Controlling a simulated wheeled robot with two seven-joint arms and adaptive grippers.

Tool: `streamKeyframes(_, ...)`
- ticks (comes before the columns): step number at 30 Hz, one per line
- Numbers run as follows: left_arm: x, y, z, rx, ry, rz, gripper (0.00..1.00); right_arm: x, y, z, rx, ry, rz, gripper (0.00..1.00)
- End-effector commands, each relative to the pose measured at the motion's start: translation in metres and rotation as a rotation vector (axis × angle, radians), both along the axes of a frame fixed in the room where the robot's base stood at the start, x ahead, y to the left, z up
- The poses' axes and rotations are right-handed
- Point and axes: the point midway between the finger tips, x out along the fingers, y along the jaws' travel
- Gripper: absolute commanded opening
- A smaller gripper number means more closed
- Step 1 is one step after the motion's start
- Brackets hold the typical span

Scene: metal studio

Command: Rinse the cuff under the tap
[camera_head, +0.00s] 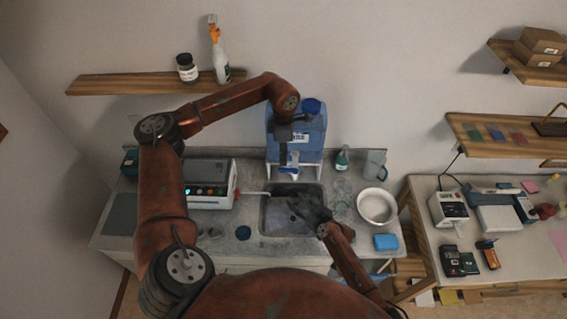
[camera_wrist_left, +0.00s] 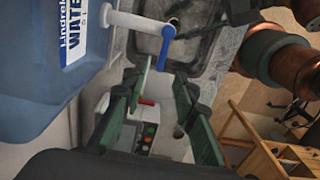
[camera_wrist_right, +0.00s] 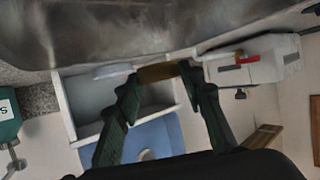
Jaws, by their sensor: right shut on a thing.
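The cuff (camera_wrist_right: 158,72) is a small brass-coloured piece between the fingertips of my right gripper (camera_wrist_right: 160,80), which is shut on it. In the head view my right gripper (camera_head: 308,207) is over the sink (camera_head: 277,228), and the cuff cannot be made out. The tap (camera_wrist_left: 135,22) is a white spout with a blue lever (camera_wrist_left: 167,48), on the front of a blue water container (camera_wrist_left: 50,55). My left gripper (camera_wrist_left: 158,78) is open and empty, its fingertips near the blue lever. In the head view it is in front of the container (camera_head: 313,135). I cannot tell whether water runs.
A white device (camera_head: 210,187) with a red-tipped lever stands left of the sink. A white bowl (camera_head: 377,207), a blue sponge (camera_head: 386,242) and clear glassware (camera_head: 342,195) stand to its right. A wooden shelf (camera_head: 140,83) hangs above.

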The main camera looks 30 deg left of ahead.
Motion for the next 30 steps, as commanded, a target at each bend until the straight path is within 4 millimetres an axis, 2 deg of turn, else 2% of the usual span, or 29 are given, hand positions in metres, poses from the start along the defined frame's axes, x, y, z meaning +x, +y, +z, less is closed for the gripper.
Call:
streamKeyframes(3, 0.001, 0.0, 0.024, 0.0, -0.002, 0.0, 0.27, 0.0, 0.0, 0.0, 0.0, 0.0, 0.0, 0.17)
streamKeyframes(9, 0.0, 0.0, 0.047, 0.0, 0.0, 0.0, 0.27, 0.0, 0.0, 0.0, 0.0, 0.0, 0.0, 0.17)
streamKeyframes(23, 0.0, 0.0, 0.054, -0.001, 0.001, 0.0, 0.27, -0.001, -0.001, 0.0, 0.0, 0.001, 0.0, 0.17)
streamKeyframes(30, 0.0, 0.0, 0.07, 0.0, 0.0, 0.0, 0.27, -0.019, -0.012, 0.002, 0.0, 0.001, 0.0, 0.17)
